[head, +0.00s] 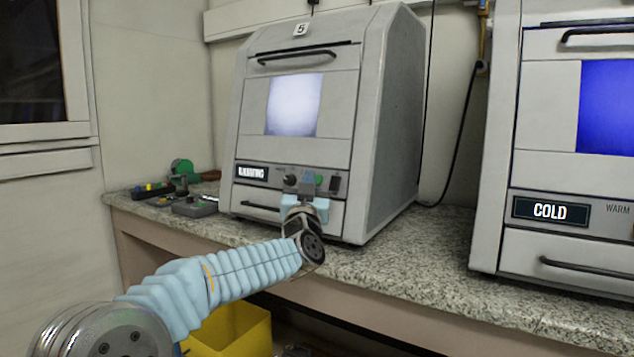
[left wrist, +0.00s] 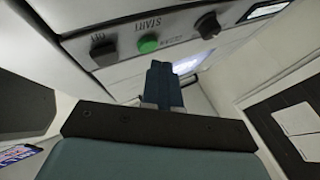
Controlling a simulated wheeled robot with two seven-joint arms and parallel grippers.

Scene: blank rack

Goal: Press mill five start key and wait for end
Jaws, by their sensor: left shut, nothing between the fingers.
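Mill five (head: 378,130) is a grey box with a "5" tag on top and a pale lit window (head: 293,104). Its small display (head: 252,173) shows blurred white letters that look like "RUNNING". The green start key (head: 319,180) is on its front panel; it also shows in the left wrist view (left wrist: 148,44) under the word START, beside a dark knob (left wrist: 207,25) and a black switch (left wrist: 103,48). My left gripper (head: 308,188) is shut and empty just in front of the panel. In the left wrist view its fingertips (left wrist: 158,68) appear slightly apart from the green key. My right gripper is out of view.
A second machine (head: 545,100) with a blue window and a "COLD" display stands at the right. The speckled counter (head: 440,245) is clear between them. Small tools (head: 180,185) lie at the counter's left end. A yellow bin (head: 235,330) is below.

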